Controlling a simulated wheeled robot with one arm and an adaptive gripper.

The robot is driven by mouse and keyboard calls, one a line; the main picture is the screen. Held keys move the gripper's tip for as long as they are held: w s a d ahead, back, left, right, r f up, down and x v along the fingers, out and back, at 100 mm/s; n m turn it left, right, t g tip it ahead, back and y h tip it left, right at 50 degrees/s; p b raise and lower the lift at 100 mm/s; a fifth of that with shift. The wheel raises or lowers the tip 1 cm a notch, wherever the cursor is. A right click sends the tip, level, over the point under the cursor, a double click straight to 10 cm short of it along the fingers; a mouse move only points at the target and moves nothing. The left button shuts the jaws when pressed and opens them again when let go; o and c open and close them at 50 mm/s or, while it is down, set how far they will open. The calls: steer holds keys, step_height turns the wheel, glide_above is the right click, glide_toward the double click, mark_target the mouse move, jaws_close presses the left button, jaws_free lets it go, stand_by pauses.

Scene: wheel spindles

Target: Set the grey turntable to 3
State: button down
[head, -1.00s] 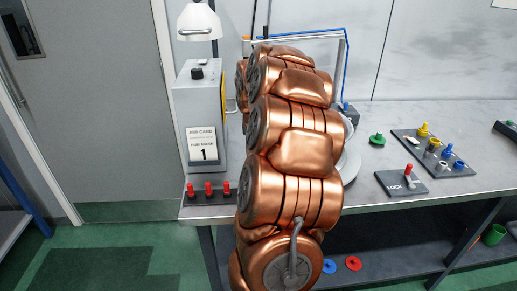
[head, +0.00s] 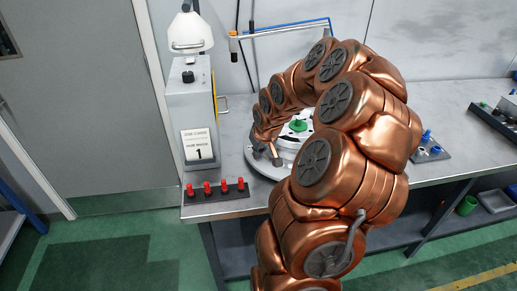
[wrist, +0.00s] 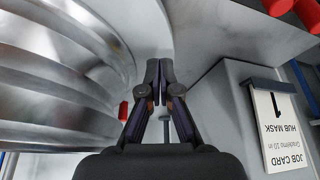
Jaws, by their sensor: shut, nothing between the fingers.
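The grey turntable (head: 258,166) is a round disc on the bench, mostly hidden behind my arm in the head view. A white part with a green piece (head: 298,125) on top shows above it through the bend of my arm. Any number marks on the turntable are not readable. My gripper (head: 274,158) is at the left side of the turntable, low over it. In the wrist view my gripper (wrist: 160,72) is shut and empty, its tips together, beside a large silver stepped round body at left. I cannot tell whether they touch.
A grey cabinet (head: 188,108) with a card reading 1 (head: 198,146) stands close left of the turntable. A rack of several red pegs (head: 217,190) lies at the front edge. A tray with blue parts (head: 430,150) is at right. A blue-topped frame (head: 285,29) stands behind.

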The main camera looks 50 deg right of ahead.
mark_target(260, 167)
steer(key=s+b, duration=0.1)
steer(key=s+a, duration=0.1)
steer(key=s, duration=0.1)
steer(key=shift+s+a+f+b, duration=0.1)
steer(key=shift+s+f+b, duration=0.1)
steer(key=shift+b, duration=0.2)
steer(key=b+v, duration=0.2)
steer(key=v, duration=0.8)
steer(key=a+n, duration=0.1)
steer(key=a, duration=0.7)
steer(key=shift+g+y, duration=0.4)
steer(key=shift+r, duration=0.1)
steer(key=s+a+f+n+g, duration=0.15)
steer(key=s+a, duration=0.25)
steer(key=a, duration=0.7)
steer(key=s+a+f+n+g+p, duration=0.1)
steer(key=s+a+f+g, duration=0.1)
steer(key=s+a, duration=0.9)
steer(key=shift+s+f+g+y, duration=0.3)
steer(key=shift+s+g+y, duration=0.1)
steer(key=shift+s+g, duration=0.55)
